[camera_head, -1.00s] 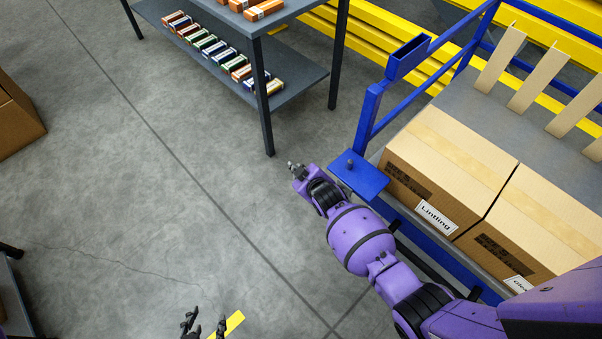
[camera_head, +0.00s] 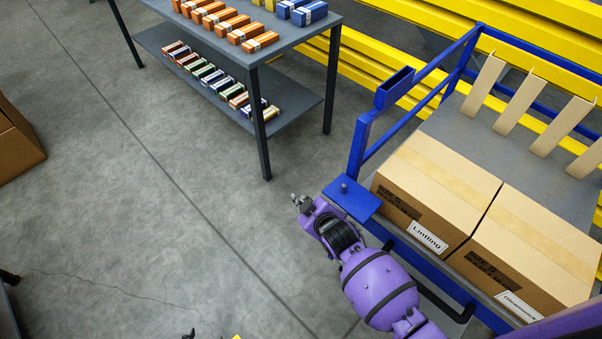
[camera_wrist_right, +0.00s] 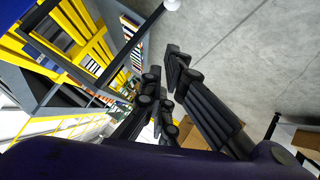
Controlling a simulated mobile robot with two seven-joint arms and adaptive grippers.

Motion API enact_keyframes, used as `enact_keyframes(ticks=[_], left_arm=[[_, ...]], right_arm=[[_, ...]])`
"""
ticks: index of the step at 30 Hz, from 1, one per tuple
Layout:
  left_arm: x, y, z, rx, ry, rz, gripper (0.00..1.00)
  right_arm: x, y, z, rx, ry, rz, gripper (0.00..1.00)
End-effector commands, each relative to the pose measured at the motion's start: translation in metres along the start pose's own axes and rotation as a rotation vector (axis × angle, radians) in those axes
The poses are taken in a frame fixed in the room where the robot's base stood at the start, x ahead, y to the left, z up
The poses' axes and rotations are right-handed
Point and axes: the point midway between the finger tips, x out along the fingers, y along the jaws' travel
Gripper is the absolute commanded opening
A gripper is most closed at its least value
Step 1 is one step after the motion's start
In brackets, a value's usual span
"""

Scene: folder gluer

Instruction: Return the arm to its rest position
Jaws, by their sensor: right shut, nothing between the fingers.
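My right arm is purple with black joints and comes in from the bottom right in the head view. Its dark right gripper (camera_head: 301,203) is over bare floor, just left of the blue plate (camera_head: 352,198) on the cart corner. In the right wrist view the black fingers (camera_wrist_right: 163,68) reach up the picture and are shut, with nothing between them. Of my left gripper, only a dark tip (camera_head: 188,334) shows at the bottom edge of the head view; the rest is out of frame.
A blue cart (camera_head: 378,145) with two cardboard boxes (camera_head: 432,190) stands right of my right arm. A dark shelf table (camera_head: 290,45) with small orange and blue boxes is ahead. Another carton (camera_head: 14,140) is at far left. The floor between is clear.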

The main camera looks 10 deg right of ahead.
Motion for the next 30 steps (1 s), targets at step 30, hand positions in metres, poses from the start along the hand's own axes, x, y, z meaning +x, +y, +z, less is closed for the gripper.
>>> enact_keyframes(ticks=[30], left_arm=[[-0.018, 0.009, -0.031, 0.0, 0.022, 0.023, 0.4]], right_arm=[[-0.283, -0.081, 0.171, 0.691, -0.23, 0.113, 0.0]])
